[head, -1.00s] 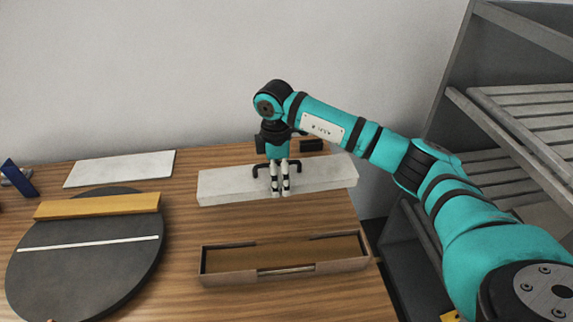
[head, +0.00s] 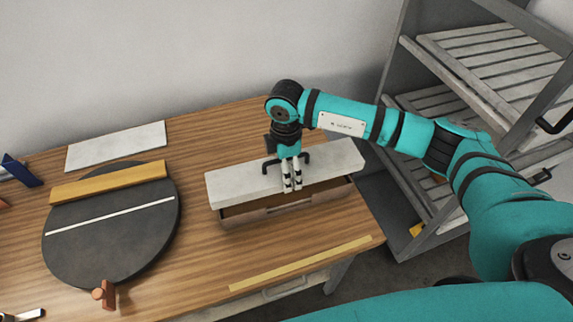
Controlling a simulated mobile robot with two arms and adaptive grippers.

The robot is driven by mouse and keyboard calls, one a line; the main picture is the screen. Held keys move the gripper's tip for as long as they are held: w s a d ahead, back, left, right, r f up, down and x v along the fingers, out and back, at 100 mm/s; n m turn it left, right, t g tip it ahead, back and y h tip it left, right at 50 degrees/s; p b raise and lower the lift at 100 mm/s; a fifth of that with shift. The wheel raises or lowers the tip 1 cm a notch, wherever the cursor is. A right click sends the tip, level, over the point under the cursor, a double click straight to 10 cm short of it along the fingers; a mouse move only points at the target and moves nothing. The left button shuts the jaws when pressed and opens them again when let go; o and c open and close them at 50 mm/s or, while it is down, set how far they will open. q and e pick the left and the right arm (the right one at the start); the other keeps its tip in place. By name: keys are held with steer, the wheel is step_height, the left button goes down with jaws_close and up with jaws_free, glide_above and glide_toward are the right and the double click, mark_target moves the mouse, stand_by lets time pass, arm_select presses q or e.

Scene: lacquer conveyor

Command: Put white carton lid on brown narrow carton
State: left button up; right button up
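The white carton lid (head: 235,184) is a long pale grey-white slab shape in the head view. It lies over the back part of the brown narrow carton (head: 262,216), whose front wall and part of the dark inside show below it. I cannot tell whether the lid touches the carton. My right gripper (head: 292,186) reaches down at the middle of the lid's front edge, its two light fingers close together and seemingly shut on the lid. The carton's back wall is hidden by the lid. My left gripper is not in view.
A dark round turntable (head: 105,250) bears a yellow bar (head: 108,183) to the left. A white panel (head: 115,146) lies behind it. A yellow strip (head: 300,264) runs along the table's front edge. A slatted rack (head: 490,60) stands at right. Bare wood lies between turntable and carton.

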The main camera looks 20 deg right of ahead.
steer(key=shift+s+a+f, duration=0.1)
steer(key=shift+a+f, duration=0.05)
steer(key=shift+f, duration=0.1)
steer(key=shift+f+b, duration=0.65)
steer(key=shift+b, duration=0.05)
step_height(320, 180, down, 4)
steer(key=b, duration=0.2)
steer(key=shift+r+b, duration=0.2)
steer(key=shift+b, duration=0.15)
steer(key=shift+f, duration=0.2)
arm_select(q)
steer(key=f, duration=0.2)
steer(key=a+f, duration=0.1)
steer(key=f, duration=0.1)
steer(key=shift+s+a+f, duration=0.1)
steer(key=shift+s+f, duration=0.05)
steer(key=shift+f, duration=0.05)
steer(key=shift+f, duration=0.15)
arm_select(e)
steer(key=shift+f, duration=0.25)
